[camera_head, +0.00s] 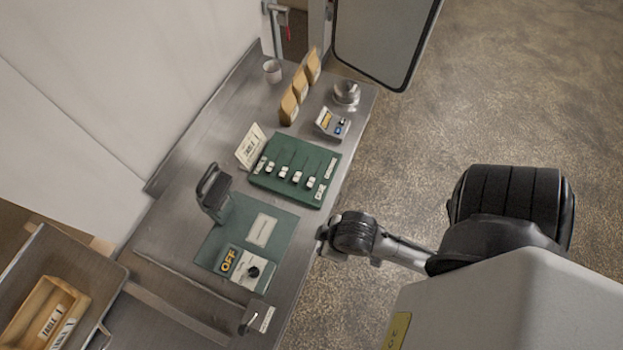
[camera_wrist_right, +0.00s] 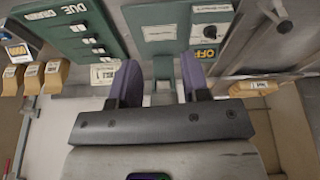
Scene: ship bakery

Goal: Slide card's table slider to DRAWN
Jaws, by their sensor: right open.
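The green slider board (camera_head: 290,160) lies on the steel table with several white slider knobs (camera_head: 297,176) in slots. The knobs stand in a staggered row. White labels sit at the board's ends; one reads DUE in the right wrist view (camera_wrist_right: 75,9). A cream card (camera_head: 251,146) reading TABLE 1 leans upright at the board's left end; it also shows in the wrist view (camera_wrist_right: 103,75). My right gripper (camera_head: 321,240) is at the table's right edge, nearer than the board and apart from it. In the wrist view its fingers (camera_wrist_right: 160,85) are open and empty. My left gripper is out of view.
A green panel (camera_head: 222,233) with an OFF sign, a knob and a dark-handled device (camera_head: 213,190) stands nearer on the table. Behind the board are a small button box (camera_head: 332,124), brown bags (camera_head: 300,85), a metal pot (camera_head: 346,93) and a cup (camera_head: 272,70).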

